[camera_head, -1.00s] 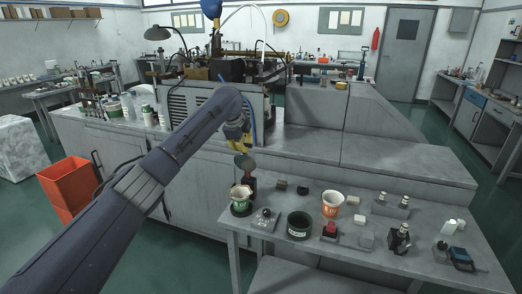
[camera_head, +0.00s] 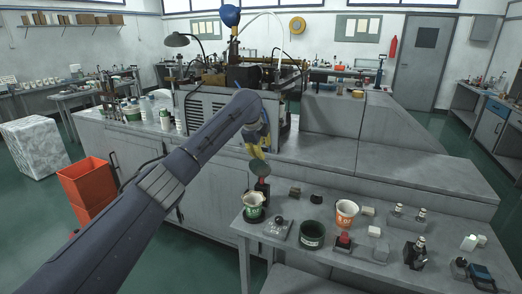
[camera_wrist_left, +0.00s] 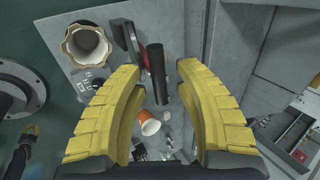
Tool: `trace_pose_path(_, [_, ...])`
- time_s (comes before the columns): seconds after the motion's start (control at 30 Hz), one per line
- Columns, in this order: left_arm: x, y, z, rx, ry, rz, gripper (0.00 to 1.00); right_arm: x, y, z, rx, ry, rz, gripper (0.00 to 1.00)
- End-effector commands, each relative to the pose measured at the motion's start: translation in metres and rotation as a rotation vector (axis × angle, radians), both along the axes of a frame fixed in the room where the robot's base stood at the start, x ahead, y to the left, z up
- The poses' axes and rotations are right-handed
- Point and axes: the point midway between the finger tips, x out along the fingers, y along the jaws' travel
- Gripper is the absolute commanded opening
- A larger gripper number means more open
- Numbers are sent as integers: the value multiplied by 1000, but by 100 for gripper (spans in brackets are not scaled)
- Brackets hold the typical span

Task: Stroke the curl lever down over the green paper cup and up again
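The green paper cup (camera_head: 254,207) stands upright at the left end of the front bench, in a dark holder. In the left wrist view its pale rim and open mouth (camera_wrist_left: 87,46) show at upper left. The curl lever stands beside it: a dark round head (camera_head: 259,168) in the head view, a black bar handle (camera_wrist_left: 157,72) in the wrist view. My left gripper (camera_head: 258,150) is above the lever. Its yellow fingers (camera_wrist_left: 161,70) are open, one on each side of the handle, with gaps visible. A small dark part with a yellow tip (camera_wrist_left: 31,130), possibly my right gripper, is at lower left.
An orange-and-white cup (camera_head: 346,213), a dark green pot (camera_head: 312,234) and a red-topped block (camera_head: 344,241) stand to the right on the bench. The grey machine (camera_head: 200,112) rises behind.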

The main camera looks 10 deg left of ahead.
Motion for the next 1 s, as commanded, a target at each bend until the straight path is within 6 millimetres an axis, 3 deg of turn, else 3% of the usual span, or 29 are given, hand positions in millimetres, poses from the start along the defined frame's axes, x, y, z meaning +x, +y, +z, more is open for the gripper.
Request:
trace_pose_path(0.37, [-2, 3, 3, 2, 1, 1, 36, 0, -2, 0, -2, 0, 1, 0])
trace_pose_path(1.0, [-48, 14, 87, 3, -1, 1, 36, -1, -1, 0, 0, 1, 0, 0])
